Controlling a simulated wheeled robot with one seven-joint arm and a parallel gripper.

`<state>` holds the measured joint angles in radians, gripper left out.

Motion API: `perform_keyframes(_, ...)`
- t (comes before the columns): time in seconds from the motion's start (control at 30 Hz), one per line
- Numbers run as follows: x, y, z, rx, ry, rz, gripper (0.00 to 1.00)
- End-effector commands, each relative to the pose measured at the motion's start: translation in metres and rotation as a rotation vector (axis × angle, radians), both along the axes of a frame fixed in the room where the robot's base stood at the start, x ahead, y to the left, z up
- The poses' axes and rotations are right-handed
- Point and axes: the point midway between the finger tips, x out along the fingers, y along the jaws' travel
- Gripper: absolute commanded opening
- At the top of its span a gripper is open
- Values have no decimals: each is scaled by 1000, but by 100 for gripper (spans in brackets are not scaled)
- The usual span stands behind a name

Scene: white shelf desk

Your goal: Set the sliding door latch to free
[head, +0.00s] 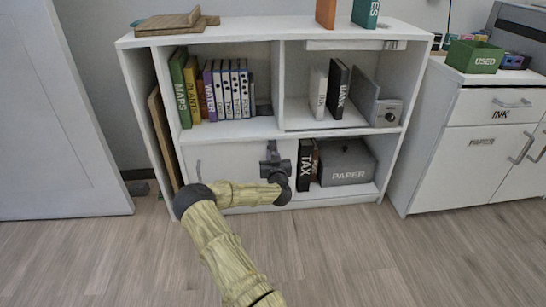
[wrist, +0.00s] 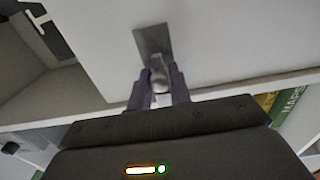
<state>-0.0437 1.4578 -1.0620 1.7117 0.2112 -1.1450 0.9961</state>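The white sliding door (head: 226,161) covers the lower left compartment of the white shelf unit. In the wrist view the latch (wrist: 159,77) is a small grey metal lever on a rectangular metal plate (wrist: 152,40) fixed to the white door panel. My gripper (wrist: 159,72) has one dark finger on each side of the lever, close against it. The lever fills the space between the fingertips. In the head view my gripper (head: 271,160) is at the right edge of the door and hides most of the latch. I see no marking for the latch's positions.
The lower right compartment holds a TAX binder (head: 304,165) and a grey PAPER box (head: 346,164), just right of my gripper. Books (head: 215,90) stand on the shelf above. A white cabinet (head: 470,140) stands at the right. The floor in front is clear.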

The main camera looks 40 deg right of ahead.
Motion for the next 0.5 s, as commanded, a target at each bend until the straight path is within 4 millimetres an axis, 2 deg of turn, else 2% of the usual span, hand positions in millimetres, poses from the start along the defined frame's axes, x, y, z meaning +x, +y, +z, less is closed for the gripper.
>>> perform_keyframes(0.03, 0, 0, 0, 0, 0, 0, 5)
perform_keyframes(0.07, 0, 0, 0, 0, 0, 0, 0)
perform_keyframes(0.3, 0, 0, -2, 1, 0, 0, 0)
perform_keyframes(0.5, -1, -1, -17, 4, 0, 0, 0)
